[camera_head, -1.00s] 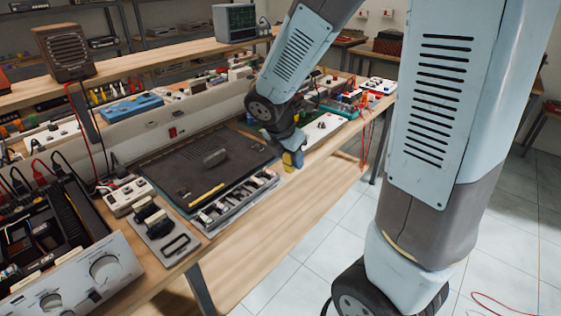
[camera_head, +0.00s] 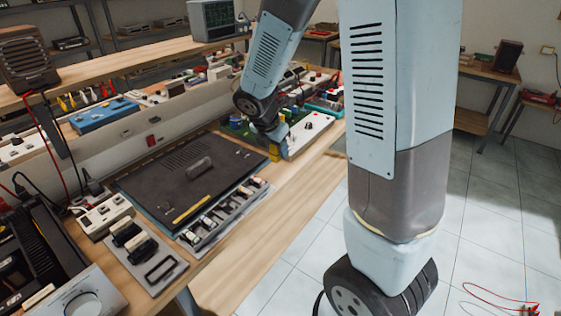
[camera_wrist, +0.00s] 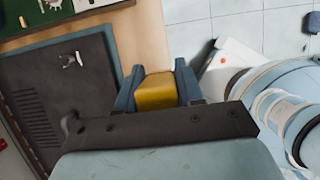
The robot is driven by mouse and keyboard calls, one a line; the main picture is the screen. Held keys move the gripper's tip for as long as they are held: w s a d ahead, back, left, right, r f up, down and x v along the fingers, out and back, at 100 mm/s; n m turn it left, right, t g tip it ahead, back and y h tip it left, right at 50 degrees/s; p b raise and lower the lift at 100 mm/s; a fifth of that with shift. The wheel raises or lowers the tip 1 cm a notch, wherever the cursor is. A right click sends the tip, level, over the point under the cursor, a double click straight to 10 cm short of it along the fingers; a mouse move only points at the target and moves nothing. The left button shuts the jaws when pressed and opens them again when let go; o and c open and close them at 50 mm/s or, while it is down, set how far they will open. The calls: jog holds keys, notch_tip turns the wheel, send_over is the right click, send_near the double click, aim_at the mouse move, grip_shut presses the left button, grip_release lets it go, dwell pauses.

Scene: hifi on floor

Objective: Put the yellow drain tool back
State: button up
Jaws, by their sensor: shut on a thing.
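My gripper (camera_wrist: 157,90) is shut on a yellow block-like thing (camera_wrist: 156,93), which I take to be the yellow drain tool. Its blue fingers press on both sides of it in the wrist view; its lower part is hidden by my gripper. In the head view the yellow thing (camera_head: 274,152) shows at the end of my arm, by the right corner of the dark panel (camera_head: 165,180) near the bench's front edge. I cannot tell whether it touches the bench.
A grey rack (camera_head: 198,243) with several small pieces lies along the panel's front edge. A yellow strip (camera_head: 192,208) and a small grey part (camera_head: 199,167) lie on the panel. A white box (camera_head: 310,132) stands just right of my gripper. Bare wood (camera_head: 262,215) runs along the front.

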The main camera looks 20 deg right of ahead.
jog(key=w+f, duration=0.2)
jog(key=w+d+f, duration=0.1)
jog(key=w+f, duration=0.1)
jog(key=w+d+f, duration=0.1)
jog(key=w+f, duration=0.1)
jog(key=f, duration=0.1)
jog(key=shift+w+d, duration=0.25)
jog(key=shift+w, duration=0.1)
jog(key=shift+w+f, duration=0.1)
jog(key=shift+f, duration=1.45)
jog(key=shift+f, duration=0.1)
jog(key=o, duration=1)
